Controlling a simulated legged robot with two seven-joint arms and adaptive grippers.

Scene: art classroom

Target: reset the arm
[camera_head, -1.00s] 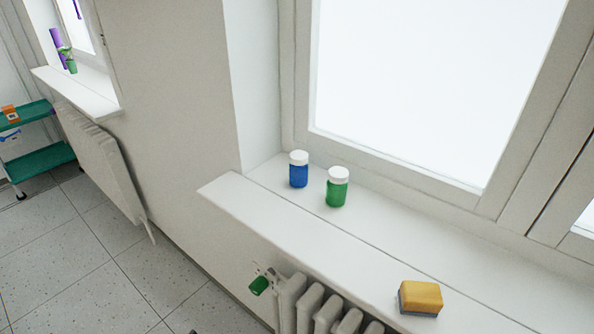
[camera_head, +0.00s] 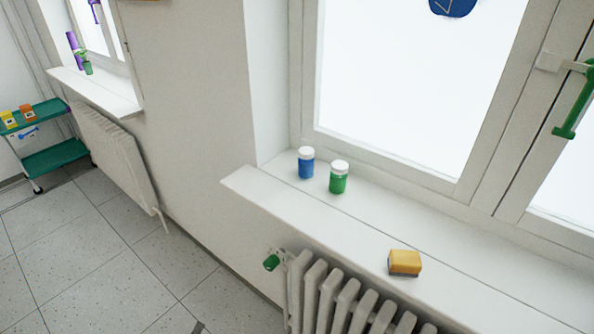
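Neither of my arms nor grippers shows in the head view. A blue jar with a white lid (camera_head: 306,163) stands upright on the white window sill (camera_head: 450,251). A green jar with a white lid (camera_head: 339,178) stands upright just to its right, a small gap apart. A yellow sponge-like block with a grey underside (camera_head: 404,262) lies near the front edge of the sill, further right.
A white radiator (camera_head: 340,296) with a green valve knob (camera_head: 271,262) is below the sill. A green shelf cart (camera_head: 55,158) with small boxes stands at the far left. A green window handle (camera_head: 575,105) is at upper right. The tiled floor (camera_head: 95,245) at left is clear.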

